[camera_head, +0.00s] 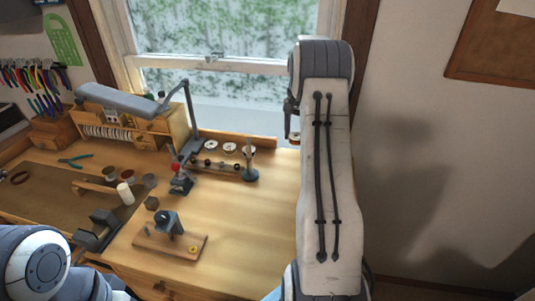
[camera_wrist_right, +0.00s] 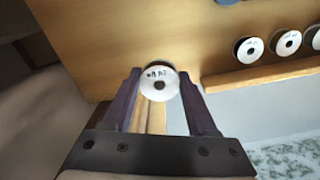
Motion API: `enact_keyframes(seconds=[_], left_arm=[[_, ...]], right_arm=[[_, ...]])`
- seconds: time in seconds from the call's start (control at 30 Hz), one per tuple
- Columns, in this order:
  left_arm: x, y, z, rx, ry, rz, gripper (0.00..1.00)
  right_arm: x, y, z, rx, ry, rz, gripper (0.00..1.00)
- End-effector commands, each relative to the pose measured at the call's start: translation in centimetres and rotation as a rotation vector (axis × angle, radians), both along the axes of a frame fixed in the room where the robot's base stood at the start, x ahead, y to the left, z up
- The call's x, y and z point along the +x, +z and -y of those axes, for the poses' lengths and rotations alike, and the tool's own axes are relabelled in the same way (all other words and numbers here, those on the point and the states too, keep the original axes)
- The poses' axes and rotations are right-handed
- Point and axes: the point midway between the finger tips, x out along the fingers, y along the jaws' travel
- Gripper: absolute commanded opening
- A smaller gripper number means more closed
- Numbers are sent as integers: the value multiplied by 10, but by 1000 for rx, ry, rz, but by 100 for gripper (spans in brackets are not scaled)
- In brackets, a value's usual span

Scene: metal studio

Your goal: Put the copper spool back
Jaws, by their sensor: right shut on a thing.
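My right gripper (camera_wrist_right: 160,95) is shut on a small spool (camera_wrist_right: 158,83) in the right wrist view, with a finger on either side of it. The spool's white round label, with dark writing and a dark centre hole, faces the camera; its wire colour is not clear. In the head view the spool (camera_head: 295,137) hangs under my right gripper (camera_head: 292,120), which my forearm partly hides, at the right of the bench's back edge. Other white-faced spools (camera_head: 229,147) sit in a row at the back of the bench, apart from the held one. My left gripper is not in view.
A small stand with a spindle (camera_head: 251,165) is right of the spool row. A lamp (camera_head: 130,101) arches over the back left. A red-topped tool (camera_head: 181,180) and a board-mounted tool (camera_head: 169,231) stand nearer. The bench (camera_head: 255,215) is clear at the right.

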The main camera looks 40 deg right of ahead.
Motion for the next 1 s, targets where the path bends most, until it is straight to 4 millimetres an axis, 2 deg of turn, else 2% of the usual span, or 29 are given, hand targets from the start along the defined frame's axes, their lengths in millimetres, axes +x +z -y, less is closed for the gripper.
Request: enact_keyframes(seconds=[0.03, 0.2, 0.4, 0.6, 0.83, 1.0], left_arm=[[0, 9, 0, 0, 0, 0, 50], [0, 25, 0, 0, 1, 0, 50], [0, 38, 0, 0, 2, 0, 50], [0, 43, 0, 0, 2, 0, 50], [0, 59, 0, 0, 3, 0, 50], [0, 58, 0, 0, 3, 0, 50]], right_arm=[[11, -4, -7, 3, 5, -3, 0], [47, -27, -24, 2, 4, -3, 0], [78, -49, -38, 1, 1, -1, 0], [87, -61, -43, 1, -1, -2, 0], [86, -92, -43, 1, -1, -3, 0], [87, -98, -42, 0, -1, 1, 0]])
